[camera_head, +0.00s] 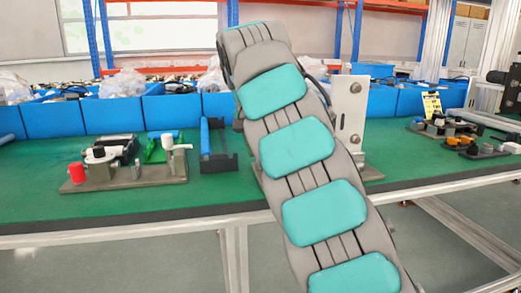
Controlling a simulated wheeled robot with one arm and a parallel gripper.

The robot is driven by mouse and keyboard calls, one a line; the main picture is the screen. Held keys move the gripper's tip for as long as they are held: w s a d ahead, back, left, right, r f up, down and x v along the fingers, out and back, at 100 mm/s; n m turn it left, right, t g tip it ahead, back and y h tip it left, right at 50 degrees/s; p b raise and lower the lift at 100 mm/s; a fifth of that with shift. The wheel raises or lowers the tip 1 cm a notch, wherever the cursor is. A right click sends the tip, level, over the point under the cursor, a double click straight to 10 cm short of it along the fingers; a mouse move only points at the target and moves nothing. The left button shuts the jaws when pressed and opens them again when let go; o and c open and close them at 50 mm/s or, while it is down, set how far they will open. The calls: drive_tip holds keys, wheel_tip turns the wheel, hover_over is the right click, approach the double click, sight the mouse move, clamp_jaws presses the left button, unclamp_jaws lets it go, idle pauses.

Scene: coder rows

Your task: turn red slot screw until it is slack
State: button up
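A red cylindrical piece (77,173) stands at the left end of a grey metal fixture (140,178) on the green bench top. It is the only small red part I can make out on the bench. A slot on it is too small to see, so I cannot tell for sure that it is the red slot screw. The fixture also carries a black and white clamp part (100,160) and an upright grey post with a white head (168,150). My grey arm with teal pads rises through the middle of the view. My gripper is out of the picture.
Blue bins (112,114) with clear plastic bags line the back of the green bench (215,190). A blue and black stand (212,145) is right of the fixture. A white upright plate (350,110) is partly behind my arm. Small fixtures with orange knobs (462,141) sit at right.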

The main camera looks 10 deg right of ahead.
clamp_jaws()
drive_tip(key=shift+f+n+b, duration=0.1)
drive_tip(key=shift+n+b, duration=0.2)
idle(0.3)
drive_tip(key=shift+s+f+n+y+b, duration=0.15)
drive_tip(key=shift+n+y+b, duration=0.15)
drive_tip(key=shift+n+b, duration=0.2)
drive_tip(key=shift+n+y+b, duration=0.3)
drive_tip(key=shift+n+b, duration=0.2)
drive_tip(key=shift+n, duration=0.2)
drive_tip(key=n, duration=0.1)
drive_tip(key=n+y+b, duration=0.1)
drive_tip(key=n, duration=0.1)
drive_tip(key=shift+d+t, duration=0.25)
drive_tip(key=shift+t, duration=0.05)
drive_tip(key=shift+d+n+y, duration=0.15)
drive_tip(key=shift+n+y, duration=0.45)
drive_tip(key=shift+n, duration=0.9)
